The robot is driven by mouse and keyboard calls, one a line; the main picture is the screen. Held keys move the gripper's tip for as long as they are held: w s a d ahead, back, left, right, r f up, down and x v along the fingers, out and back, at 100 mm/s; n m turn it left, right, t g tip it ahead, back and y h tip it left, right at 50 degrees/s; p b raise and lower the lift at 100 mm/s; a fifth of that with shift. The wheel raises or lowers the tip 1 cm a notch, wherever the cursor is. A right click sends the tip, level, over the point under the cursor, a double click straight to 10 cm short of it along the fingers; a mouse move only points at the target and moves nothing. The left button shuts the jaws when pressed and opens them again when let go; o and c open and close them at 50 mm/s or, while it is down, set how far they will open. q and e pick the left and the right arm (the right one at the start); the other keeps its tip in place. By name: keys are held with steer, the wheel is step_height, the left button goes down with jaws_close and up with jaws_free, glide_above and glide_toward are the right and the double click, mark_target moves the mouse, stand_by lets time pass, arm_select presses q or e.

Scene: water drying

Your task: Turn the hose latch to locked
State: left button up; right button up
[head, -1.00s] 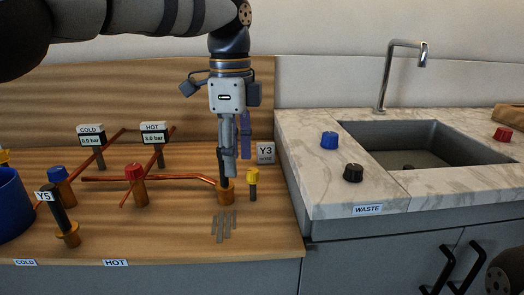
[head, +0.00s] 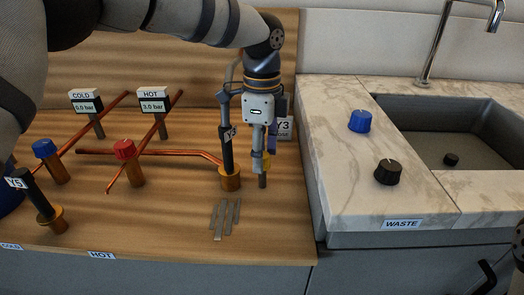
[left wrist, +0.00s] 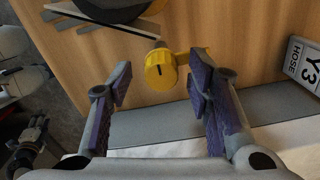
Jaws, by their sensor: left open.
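The hose latch is a yellow knob (left wrist: 160,70) with a dark slot mark and a small yellow arm at its side. In the head view, only a sliver of the latch (head: 268,161) shows behind my left gripper (head: 259,163). My left gripper points down at it and is open. In the left wrist view, the latch lies between the two purple-padded fingers of my gripper (left wrist: 160,88), with gaps on both sides. A black hose plug (head: 228,150) labelled Y3 stands upright in a copper socket (head: 230,178), left of the gripper.
The Y3 HOSE sign (left wrist: 303,65) stands behind the latch. Grey strips (head: 225,217) lie in front. Right is the counter with blue (head: 360,121) and black (head: 387,171) knobs.

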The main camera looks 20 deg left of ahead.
arm_select(q)
steer(key=shift+f, duration=0.2)
jaws_close()
arm_select(e)
steer(key=shift+w, duration=0.1)
